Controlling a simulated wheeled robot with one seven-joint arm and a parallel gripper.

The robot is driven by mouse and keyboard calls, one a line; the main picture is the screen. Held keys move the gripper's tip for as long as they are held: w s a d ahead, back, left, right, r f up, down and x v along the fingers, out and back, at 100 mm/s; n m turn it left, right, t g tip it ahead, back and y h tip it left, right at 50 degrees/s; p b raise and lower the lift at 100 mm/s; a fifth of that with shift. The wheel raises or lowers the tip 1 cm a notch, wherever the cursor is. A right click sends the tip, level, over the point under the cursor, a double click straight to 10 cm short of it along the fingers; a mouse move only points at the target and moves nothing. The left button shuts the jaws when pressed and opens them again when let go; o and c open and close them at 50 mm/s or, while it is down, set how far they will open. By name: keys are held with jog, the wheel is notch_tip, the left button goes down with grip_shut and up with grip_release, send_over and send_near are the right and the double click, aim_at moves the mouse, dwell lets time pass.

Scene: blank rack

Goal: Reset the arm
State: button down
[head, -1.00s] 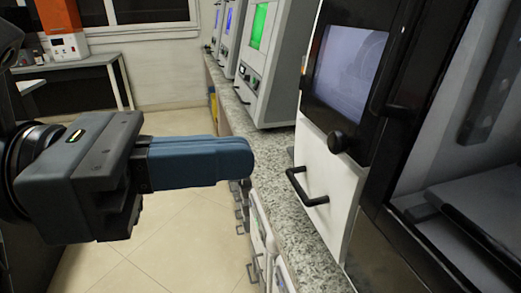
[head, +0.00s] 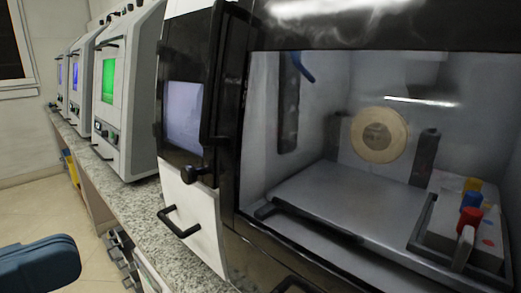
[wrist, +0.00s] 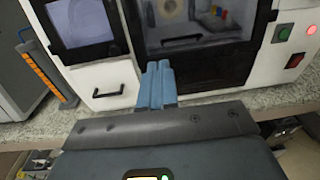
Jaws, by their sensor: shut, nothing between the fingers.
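My gripper (head: 42,264) shows at the lower left edge of the head view, where only the blue finger ends are in the picture. In the wrist view its two blue fingers (wrist: 157,85) lie side by side, shut with nothing between them. The gripper appears clear of the machine and the counter. The rest of my arm is out of the head view.
A machine with a green screen (head: 108,88) stands farther along the speckled counter (head: 140,205). Handles jut from the fronts. Bare floor (head: 60,215) lies left.

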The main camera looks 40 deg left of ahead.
jog(key=w+d+f+n+t+h+p, duration=0.2)
jog(key=w+d+t+h, duration=0.2)
jog(key=w+d+h, duration=0.55)
jog(key=w+d+f+n+t+y+p, duration=0.1)
jog(key=d+n+t+y+p, duration=0.2)
jog(key=d+n, duration=0.5)
jog(key=w+d+f+n+t+y, duration=0.1)
jog(key=d+n+t+y, duration=0.35)
jog(key=d, duration=0.65)
jog(key=s+d+f+n+g+y+p, duration=0.2)
jog(key=s+d+f+n+g, duration=0.4)
jog(key=n, duration=0.5)
jog(key=s+d+f+n+g+y+p, duration=0.2)
jog(key=s+d+f+n+g+p, duration=0.1)
jog(key=s+d+f+n+g, duration=0.3)
jog(key=s+d+n+g, duration=0.2)
jog(key=s+d+n, duration=0.2)
jog(key=s+n, duration=0.1)
jog(key=shift+s+n+p, duration=0.3)
jog(key=shift+n, duration=0.15)
